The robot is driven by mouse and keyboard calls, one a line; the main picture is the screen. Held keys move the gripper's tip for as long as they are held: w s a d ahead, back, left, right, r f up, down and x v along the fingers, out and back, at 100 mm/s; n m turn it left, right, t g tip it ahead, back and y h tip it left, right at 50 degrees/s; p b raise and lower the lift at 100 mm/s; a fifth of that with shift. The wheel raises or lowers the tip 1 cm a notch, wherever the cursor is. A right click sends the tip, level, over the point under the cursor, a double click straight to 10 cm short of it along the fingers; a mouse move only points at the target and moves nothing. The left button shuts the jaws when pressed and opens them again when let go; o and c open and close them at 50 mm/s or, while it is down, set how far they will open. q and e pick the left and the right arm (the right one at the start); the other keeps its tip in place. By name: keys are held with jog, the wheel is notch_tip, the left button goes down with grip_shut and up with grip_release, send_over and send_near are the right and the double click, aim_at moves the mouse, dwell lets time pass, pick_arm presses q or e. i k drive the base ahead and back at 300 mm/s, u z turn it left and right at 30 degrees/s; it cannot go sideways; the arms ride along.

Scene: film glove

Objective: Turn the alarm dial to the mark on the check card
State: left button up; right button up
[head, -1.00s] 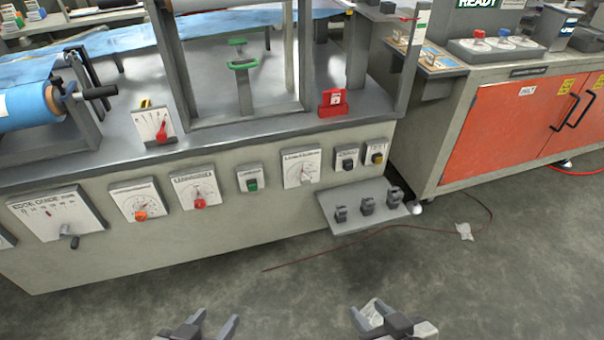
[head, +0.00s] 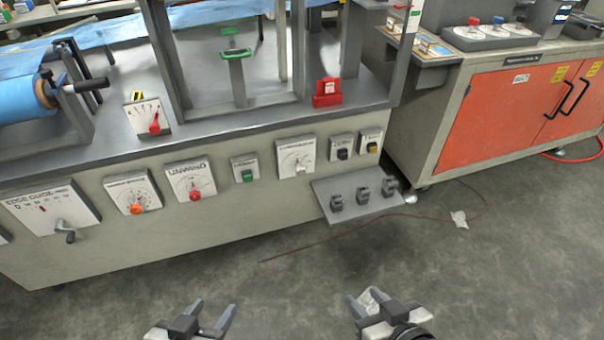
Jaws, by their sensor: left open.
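Several dial panels line the machine's front: an orange-knob dial (head: 136,209), a red-knob dial marked UNWIND (head: 194,195) and a pale-knob dial (head: 297,157). Their other labels are too blurred to show which is the alarm dial. A red holder with a small pale card (head: 328,92) stands on the machine deck; I cannot tell whether it is the check card. A white scale plate with a red pointer (head: 150,118) stands further left. My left gripper (head: 212,312) is open and empty, low in front of the machine. My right gripper (head: 366,303) appears open, apart from the panels.
A grey shelf (head: 350,212) with several dark clamp-like pieces juts from the machine front. A crank (head: 66,234) sticks out at the left. An orange-doored cabinet (head: 500,118) stands at right. A thin cable (head: 340,235) and a pale scrap (head: 460,219) lie on otherwise open floor.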

aim_at(300, 171)
jog(key=k, duration=0.45)
jog(key=u, duration=0.9)
jog(key=i, duration=1.4)
jog(key=z, duration=0.6)
